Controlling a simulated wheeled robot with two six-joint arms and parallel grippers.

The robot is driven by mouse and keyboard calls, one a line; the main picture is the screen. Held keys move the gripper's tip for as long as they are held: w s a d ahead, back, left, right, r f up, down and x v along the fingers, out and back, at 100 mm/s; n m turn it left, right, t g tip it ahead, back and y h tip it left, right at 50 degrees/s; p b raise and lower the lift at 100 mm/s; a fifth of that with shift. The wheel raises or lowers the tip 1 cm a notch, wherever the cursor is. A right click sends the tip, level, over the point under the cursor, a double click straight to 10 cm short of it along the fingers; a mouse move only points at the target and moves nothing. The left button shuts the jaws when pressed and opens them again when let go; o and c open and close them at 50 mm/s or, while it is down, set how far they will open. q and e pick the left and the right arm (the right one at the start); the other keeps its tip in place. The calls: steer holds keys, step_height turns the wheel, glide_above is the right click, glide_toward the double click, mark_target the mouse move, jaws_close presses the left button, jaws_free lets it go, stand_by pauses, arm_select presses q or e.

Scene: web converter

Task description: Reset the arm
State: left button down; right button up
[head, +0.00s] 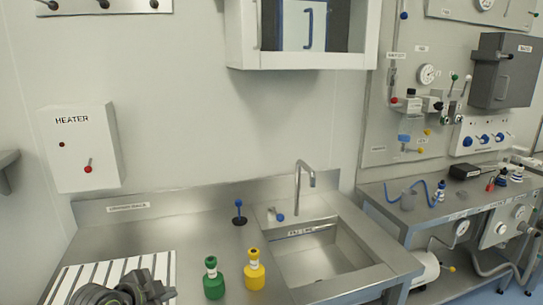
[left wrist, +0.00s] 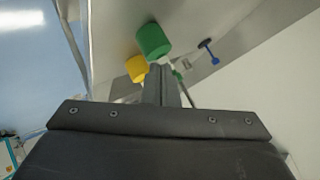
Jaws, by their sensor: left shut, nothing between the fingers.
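My left gripper (head: 158,291) shows at the bottom left of the head view, dark grey, above the ribbed white-and-dark rack area of the steel counter. In the left wrist view its fingers (left wrist: 162,86) are together with nothing between them. A green bottle (head: 213,279) and a yellow bottle (head: 254,270) stand on the counter to the right of the gripper, apart from it. The green bottle (left wrist: 153,40) and yellow bottle (left wrist: 137,68) also show beyond the fingers in the left wrist view. My right gripper is not in view.
The steel sink (head: 322,258) with its tap (head: 303,180) lies right of the bottles. A blue-knobbed valve (head: 239,213) stands behind them. The heater box (head: 80,148) is on the wall at left. A wall cabinet (head: 300,55) hangs above. A second bench (head: 440,212) is at right.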

arm_select(q)
steer(key=s+a+f+n+g+y, duration=0.3)
steer(key=s+f+n, duration=0.3)
steer(key=s+f, duration=0.8)
steer(key=s+a+f+n+g+y, duration=0.15)
steer(key=s+n, duration=0.25)
steer(key=s, duration=0.6)
steer(key=s+a+n+g+y, duration=0.1)
steer(key=s+a+n+g, duration=0.15)
steer(key=s, duration=0.75)
step_height(320, 180, down, 24)
steer(key=a, duration=0.1)
steer(key=s+d+f+g, duration=0.1)
steer(key=s+f, duration=1.4)
steer(key=f, duration=0.1)
steer(key=shift+s+d+n+h, duration=0.15)
steer(key=shift+d+n+h, duration=0.05)
steer(key=shift+n+h, duration=0.2)
steer(key=shift+f, duration=0.1)
